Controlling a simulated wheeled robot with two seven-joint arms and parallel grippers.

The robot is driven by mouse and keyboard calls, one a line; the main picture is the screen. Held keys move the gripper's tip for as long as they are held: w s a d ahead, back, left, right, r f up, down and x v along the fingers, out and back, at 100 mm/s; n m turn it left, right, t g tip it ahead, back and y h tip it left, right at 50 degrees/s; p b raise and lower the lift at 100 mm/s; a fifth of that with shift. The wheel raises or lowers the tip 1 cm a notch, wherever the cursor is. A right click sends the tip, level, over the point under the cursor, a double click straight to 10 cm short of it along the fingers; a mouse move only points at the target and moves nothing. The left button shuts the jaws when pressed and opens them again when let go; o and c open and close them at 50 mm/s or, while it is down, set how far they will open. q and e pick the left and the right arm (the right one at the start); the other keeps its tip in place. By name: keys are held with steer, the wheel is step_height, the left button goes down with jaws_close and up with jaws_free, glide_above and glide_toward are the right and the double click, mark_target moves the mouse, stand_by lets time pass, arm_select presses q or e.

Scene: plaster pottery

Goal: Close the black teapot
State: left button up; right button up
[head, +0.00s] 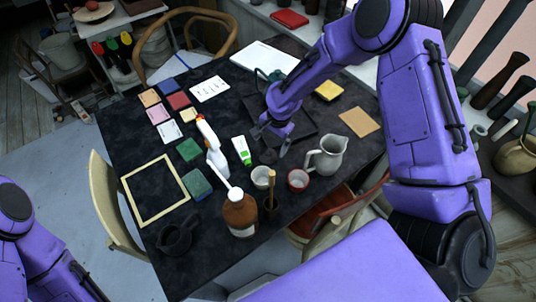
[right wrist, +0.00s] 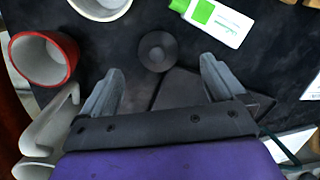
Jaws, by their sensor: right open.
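The black teapot (head: 177,238) stands near the front left edge of the dark table in the head view. Its dark shape blends with the tabletop, so I cannot make out its opening clearly. A small round dark disc with a central knob, which looks like its lid (right wrist: 157,51), lies on the table in the right wrist view. My right gripper (head: 271,142) is open and empty above the table's middle. In the right wrist view its two fingers (right wrist: 160,86) are spread, with the lid just ahead, between their lines and untouched. My left gripper is out of view; only my left arm shows.
Close to the right gripper are a red cup (head: 298,180), a white cup (head: 261,177), a grey jug (head: 327,156) and a green-white tube (head: 241,151). A white spray bottle (head: 214,150) and brown bottle (head: 240,214) stand between gripper and teapot. An empty frame (head: 129,190) lies left.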

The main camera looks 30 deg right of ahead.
mark_target(269, 152)
steer(key=shift+w+a+f, duration=0.1)
steer(key=shift+f, duration=0.35)
steer(key=shift+r, duration=0.1)
steer(key=f, duration=0.1)
steer(key=f+p, duration=0.1)
steer(key=f, duration=0.3)
steer(key=shift+a+f+p, duration=0.15)
steer(key=shift+a+p, duration=0.15)
steer(key=shift+p, duration=0.05)
steer(key=c, duration=1.2)
steer(key=shift+r+b, duration=0.85)
steer(key=shift+r, duration=4.2)
